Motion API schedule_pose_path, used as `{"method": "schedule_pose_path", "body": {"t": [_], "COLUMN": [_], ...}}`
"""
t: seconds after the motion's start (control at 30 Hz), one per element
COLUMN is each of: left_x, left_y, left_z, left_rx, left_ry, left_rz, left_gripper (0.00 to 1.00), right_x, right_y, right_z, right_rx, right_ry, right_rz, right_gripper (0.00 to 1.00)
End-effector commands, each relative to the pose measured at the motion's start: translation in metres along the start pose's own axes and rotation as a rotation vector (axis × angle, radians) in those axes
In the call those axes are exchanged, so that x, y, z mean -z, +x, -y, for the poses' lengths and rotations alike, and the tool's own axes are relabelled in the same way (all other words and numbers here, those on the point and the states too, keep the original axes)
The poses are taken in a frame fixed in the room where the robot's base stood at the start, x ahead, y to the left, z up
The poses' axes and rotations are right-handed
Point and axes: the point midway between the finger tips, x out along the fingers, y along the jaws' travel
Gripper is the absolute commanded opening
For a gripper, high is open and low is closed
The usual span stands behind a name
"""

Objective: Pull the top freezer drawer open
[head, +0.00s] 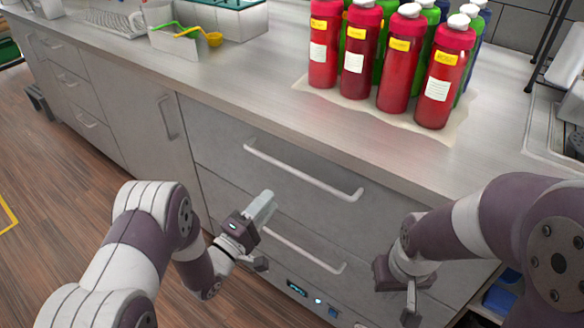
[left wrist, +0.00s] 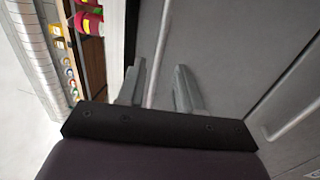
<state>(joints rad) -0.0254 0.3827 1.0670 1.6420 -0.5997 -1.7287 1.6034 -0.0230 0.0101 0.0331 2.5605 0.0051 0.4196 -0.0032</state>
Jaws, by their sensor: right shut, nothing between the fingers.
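The top freezer drawer (head: 290,150) is grey and closed under the counter, with a pale bar handle (head: 300,174). The lower drawer (head: 330,232) is closed below it, with its own bar handle (head: 305,252). Contact is not clear. My right gripper (head: 410,300) is shut and empty, low in front of the drawers' right side.
Red and green bottles (head: 400,60) stand on a mat on the counter (head: 240,80). A sink (head: 545,125) is at the right. A control panel (head: 310,300) sits below the lower drawer. Cabinets with handles (head: 165,117) run left, and the wooden floor (head: 45,185) is open there.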

Motion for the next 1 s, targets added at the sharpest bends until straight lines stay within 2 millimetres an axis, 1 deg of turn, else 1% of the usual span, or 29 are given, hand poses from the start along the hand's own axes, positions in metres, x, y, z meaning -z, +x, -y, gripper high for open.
{"method": "schedule_pose_path", "body": {"t": [0.2,0.3,0.4,0.5,0.57,0.8,0.83,0.87,0.9,0.93,1.0], "left_x": [-0.001,-0.001,0.0,0.0,0.0,0.0,0.0,0.0,0.0,0.0,0.0], "left_y": [0.056,0.079,0.097,0.108,0.111,0.113,0.113,0.113,0.113,0.113,0.113], "left_z": [0.001,0.001,0.001,0.001,0.001,0.001,0.001,0.001,0.001,0.001,0.001], "left_rx": [-0.003,-0.001,0.001,0.002,0.002,0.003,0.003,0.003,0.003,0.003,0.003], "left_ry": [0.004,0.004,0.003,0.004,0.003,0.004,0.004,0.004,0.004,0.004,0.004], "left_rz": [0.003,0.002,0.0,0.0,-0.001,-0.002,-0.002,-0.002,-0.002,-0.002,-0.002], "left_gripper": [0.35,0.35,0.35,0.35,0.35,0.35,0.32,0.22,0.09,0.0,0.0], "right_x": [0.0,-0.001,-0.001,-0.001,-0.001,-0.001,-0.001,-0.001,-0.001,-0.001,-0.001], "right_y": [0.005,0.006,0.007,0.008,0.008,0.008,0.008,0.008,0.008,0.008,0.008], "right_z": [0.0,0.0,0.0,0.0,0.0,0.0,0.0,0.0,0.0,0.0,0.0], "right_rx": [0.0,0.0,0.0,0.0,0.0,0.0,0.0,0.0,0.0,0.0,0.0], "right_ry": [0.0,0.0,0.0,0.0,0.0,0.0,0.0,0.0,0.0,0.0,0.0], "right_rz": [0.0,0.0,0.0,0.0,0.0,0.0,0.0,0.0,0.0,0.0,0.0], "right_gripper": [0.0,0.0,0.0,0.0,0.0,0.0,0.0,0.0,0.0,0.0,0.0]}}
